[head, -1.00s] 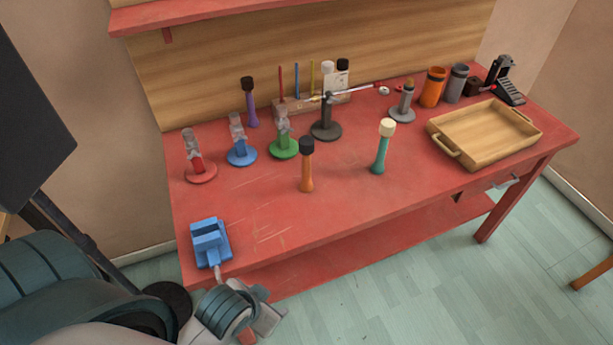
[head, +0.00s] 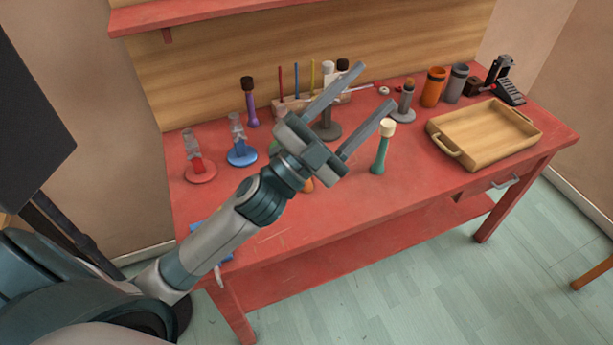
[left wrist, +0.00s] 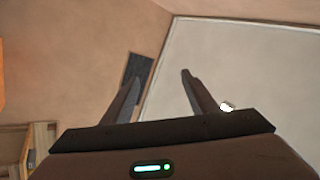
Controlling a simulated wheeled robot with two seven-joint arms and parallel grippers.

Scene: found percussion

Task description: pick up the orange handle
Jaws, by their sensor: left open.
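The orange handle (head: 308,185) stands on the red workbench (head: 350,205). My left gripper now hides nearly all of it in the head view, and only a bit near its foot shows. My left gripper (head: 376,85) is raised over the bench with its fingers spread, pointing up and to the right. Nothing is between the fingers. My right gripper is not in view.
A teal handle with a cream head (head: 381,150) stands close right of the gripper. Red (head: 200,170) and blue (head: 241,152) stands and a purple handle (head: 250,107) are to the left. A wooden tray (head: 447,147) is at right. The front middle of the bench is clear.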

